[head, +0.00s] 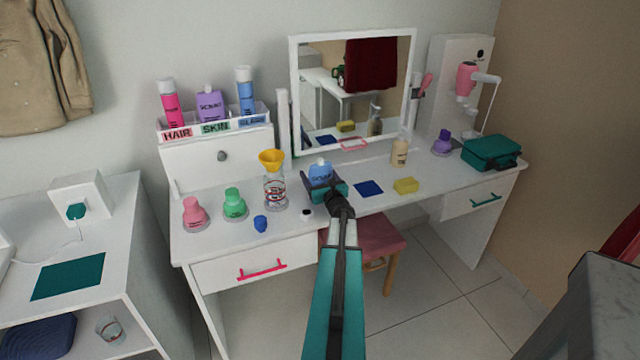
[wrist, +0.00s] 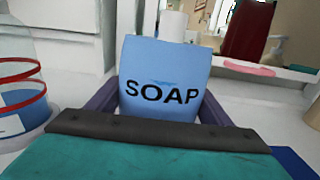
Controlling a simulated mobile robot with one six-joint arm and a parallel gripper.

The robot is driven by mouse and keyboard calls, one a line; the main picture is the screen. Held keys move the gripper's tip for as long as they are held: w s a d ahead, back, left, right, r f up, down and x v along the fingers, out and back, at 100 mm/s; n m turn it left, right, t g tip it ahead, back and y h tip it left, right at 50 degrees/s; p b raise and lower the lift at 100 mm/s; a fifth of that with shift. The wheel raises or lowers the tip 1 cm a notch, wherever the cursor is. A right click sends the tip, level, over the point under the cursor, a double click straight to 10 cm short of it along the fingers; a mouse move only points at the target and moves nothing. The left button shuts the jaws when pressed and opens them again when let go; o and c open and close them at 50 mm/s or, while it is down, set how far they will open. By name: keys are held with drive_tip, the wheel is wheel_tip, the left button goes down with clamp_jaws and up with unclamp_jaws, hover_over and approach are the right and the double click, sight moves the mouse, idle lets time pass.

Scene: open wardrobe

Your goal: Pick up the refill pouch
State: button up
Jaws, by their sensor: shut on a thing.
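The refill pouch (head: 320,172) is light blue with a white cap and stands upright near the middle of the white dressing table. In the wrist view the pouch (wrist: 163,70) fills the centre, with the word SOAP on its front. My gripper (head: 323,187) is shut on the pouch from the front, with one dark finger on each side of it. The lower part of the pouch is hidden behind my gripper, so I cannot tell whether it touches the tabletop.
A clear bottle (head: 275,193) with a yellow funnel (head: 271,158) stands just left. A blue cap (head: 261,223) lies before it. A dark blue cloth (head: 369,188), a yellow sponge (head: 406,185) and a pump bottle (head: 400,152) are right. The mirror (head: 292,75) stands behind.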

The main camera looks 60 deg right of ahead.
sight(317, 165)
drive_tip(key=shift+r, duration=0.15)
drive_tip(key=shift+r, duration=0.8)
wheel_tip(317, 165, up, 2)
drive_tip(key=shift+b, duration=0.45)
drive_tip(key=w+a+r+v, duration=0.1)
drive_tip(key=a+v, duration=0.1)
drive_tip(key=v, duration=1.1)
drive_tip(key=shift+w+a+b, duration=0.2)
drive_tip(key=shift+a+b, duration=0.1)
drive_tip(key=shift+s+a+r+p, duration=0.1)
drive_tip(key=shift+r+p, duration=0.05)
drive_tip(key=shift+p, duration=0.2)
